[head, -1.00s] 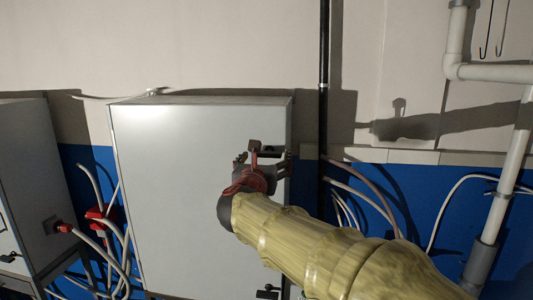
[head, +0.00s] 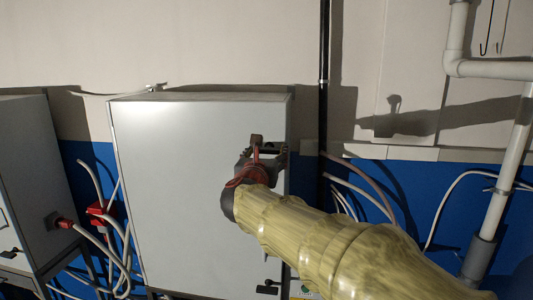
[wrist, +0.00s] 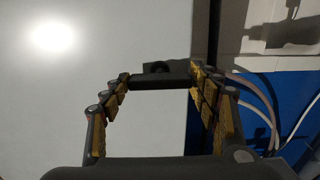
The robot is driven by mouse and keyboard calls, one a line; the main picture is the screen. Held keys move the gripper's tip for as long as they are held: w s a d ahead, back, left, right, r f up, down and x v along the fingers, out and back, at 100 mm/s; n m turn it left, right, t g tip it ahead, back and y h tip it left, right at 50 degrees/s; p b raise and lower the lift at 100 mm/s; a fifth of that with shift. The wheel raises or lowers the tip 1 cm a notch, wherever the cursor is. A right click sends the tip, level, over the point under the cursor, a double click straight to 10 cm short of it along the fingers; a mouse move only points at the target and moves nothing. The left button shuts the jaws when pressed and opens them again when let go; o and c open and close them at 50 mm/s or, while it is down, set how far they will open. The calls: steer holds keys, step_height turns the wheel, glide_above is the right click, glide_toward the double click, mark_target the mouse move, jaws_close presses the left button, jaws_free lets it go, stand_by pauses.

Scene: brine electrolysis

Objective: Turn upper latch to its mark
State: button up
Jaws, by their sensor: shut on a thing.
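The upper latch (head: 270,149) is a small black handle near the top right of the grey cabinet door (head: 180,190). In the wrist view the latch (wrist: 162,78) shows as a dark bar lying about level, with a rounded dark hub above its middle. My gripper (wrist: 161,80) is shut on the latch, with yellow-padded fingers at its left and right ends. In the head view my gripper (head: 266,155) covers part of the latch and the door around it. I cannot make out the mark in either view.
A lower black latch (head: 267,290) sits near the bottom right of the door. A black vertical pipe (head: 323,80) and loose cables (head: 350,190) are right of the cabinet. Another cabinet (head: 30,170) with red plugs stands at left. The door's middle is bare.

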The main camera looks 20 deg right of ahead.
steer(key=c, duration=0.4)
steer(key=shift+f+m+b, duration=0.1)
steer(key=shift+m+b, duration=0.2)
steer(key=shift+b, duration=0.35)
steer(key=m+b, duration=1.7)
steer(key=b, duration=0.5)
steer(key=shift+m, duration=0.3)
steer(key=o, duration=1.2)
